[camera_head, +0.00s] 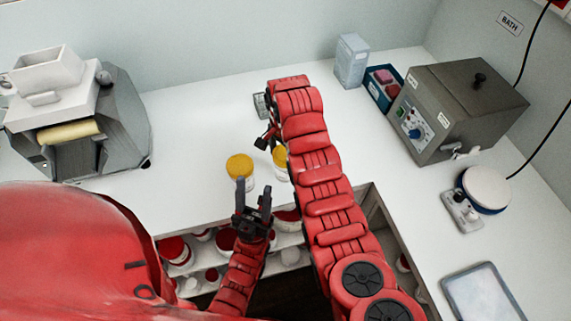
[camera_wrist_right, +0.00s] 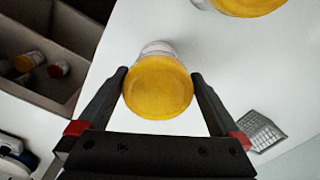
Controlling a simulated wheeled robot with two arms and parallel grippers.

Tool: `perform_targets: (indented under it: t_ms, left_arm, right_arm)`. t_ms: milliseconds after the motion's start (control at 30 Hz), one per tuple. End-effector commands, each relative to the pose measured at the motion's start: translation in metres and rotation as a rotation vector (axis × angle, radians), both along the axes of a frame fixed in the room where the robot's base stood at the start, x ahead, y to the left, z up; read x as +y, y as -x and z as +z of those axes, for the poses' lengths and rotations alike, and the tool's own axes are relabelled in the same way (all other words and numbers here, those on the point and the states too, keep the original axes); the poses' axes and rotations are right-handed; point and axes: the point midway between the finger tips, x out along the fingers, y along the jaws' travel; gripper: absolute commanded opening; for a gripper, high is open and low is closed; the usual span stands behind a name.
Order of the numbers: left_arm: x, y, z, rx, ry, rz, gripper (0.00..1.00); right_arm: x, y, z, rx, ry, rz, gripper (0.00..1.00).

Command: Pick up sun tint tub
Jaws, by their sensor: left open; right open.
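Two white tubs with yellow lids stand on the white counter; I cannot read a label on either. In the head view one tub (camera_head: 240,167) is in the open and the other tub (camera_head: 280,158) is partly hidden by my right arm. My right gripper (camera_head: 269,138) is open. In the right wrist view one yellow-lidded tub (camera_wrist_right: 158,86) sits between the open fingers, which do not visibly grip it. The other yellow lid (camera_wrist_right: 245,4) is cut off at the top edge. My left gripper (camera_head: 252,192) is open and empty, just in front of the uncovered tub.
Shelves with several red- and white-lidded tubs (camera_head: 174,249) lie below the counter's front edge. A roller mill (camera_head: 120,115) stands at left. At right are a grey bath (camera_head: 455,105), a blue bin (camera_head: 384,89) and a round-topped scale (camera_head: 484,190).

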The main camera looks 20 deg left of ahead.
Motion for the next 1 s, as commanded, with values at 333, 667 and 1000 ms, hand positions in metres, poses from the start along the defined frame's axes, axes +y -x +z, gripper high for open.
perform_targets:
  t_ms: [333,667,1000]
  left_arm:
    - [0.0,0.0,0.031,0.0,0.0,0.0,0.5]
    - [0.0,0.0,0.034,0.0,0.0,0.0,0.5]
    - [0.0,0.0,0.034,0.0,0.0,0.0,0.5]
  right_arm:
    - [-0.002,-0.001,-0.036,0.002,0.0,0.002,1.0]
    - [-0.002,-0.002,-0.051,-0.002,-0.001,0.002,1.0]
    - [-0.002,-0.002,-0.05,-0.002,-0.001,0.002,0.62]
